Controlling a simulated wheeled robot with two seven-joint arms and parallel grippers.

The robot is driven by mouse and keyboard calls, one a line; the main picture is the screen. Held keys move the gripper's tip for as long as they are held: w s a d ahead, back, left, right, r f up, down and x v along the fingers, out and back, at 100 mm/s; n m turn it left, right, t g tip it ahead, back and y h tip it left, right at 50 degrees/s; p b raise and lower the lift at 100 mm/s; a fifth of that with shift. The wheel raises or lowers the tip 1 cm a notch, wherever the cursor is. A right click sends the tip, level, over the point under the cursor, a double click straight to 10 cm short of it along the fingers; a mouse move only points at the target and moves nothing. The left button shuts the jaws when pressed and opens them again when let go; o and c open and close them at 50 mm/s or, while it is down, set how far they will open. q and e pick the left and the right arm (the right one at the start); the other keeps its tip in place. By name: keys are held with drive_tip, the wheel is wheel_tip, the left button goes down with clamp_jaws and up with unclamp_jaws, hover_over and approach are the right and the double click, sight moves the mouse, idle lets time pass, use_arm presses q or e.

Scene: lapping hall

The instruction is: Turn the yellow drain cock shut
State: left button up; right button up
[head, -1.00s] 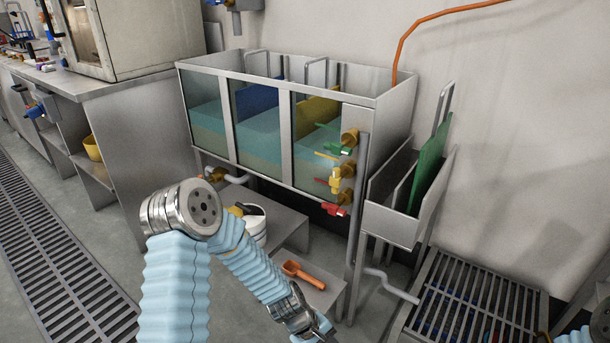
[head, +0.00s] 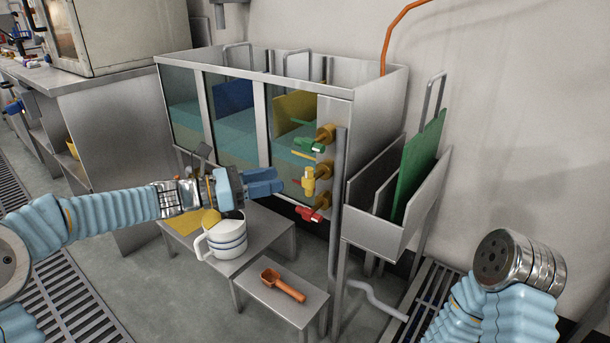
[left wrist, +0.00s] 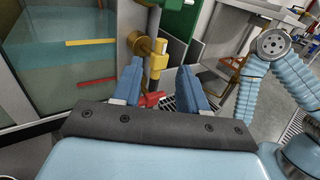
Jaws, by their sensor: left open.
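The yellow drain cock (head: 309,182) is the middle one of three on the right end of the glass-fronted tank, between a green cock (head: 309,145) above and a red cock (head: 308,213) below. Its yellow handle looks upright, while the green and red handles lie across. My left gripper (head: 280,181) is open and empty, a little to the left of the yellow cock in the head view. In the left wrist view the yellow cock (left wrist: 158,65) shows ahead, between the two blue fingers (left wrist: 161,75). I cannot tell contact. My right gripper is out of sight.
A vertical grey pipe (head: 337,220) runs beside the cocks. Below stand a white jug (head: 223,238) on a low bench and an orange scoop (head: 283,285) on a smaller stand. A rack with a green board (head: 417,165) is to the right.

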sight(309, 174)
use_arm(q)
drive_tip(key=x, duration=0.9)
drive_tip(key=shift+d+f, duration=0.1)
drive_tip(key=shift+d, duration=0.1)
clamp_jaws()
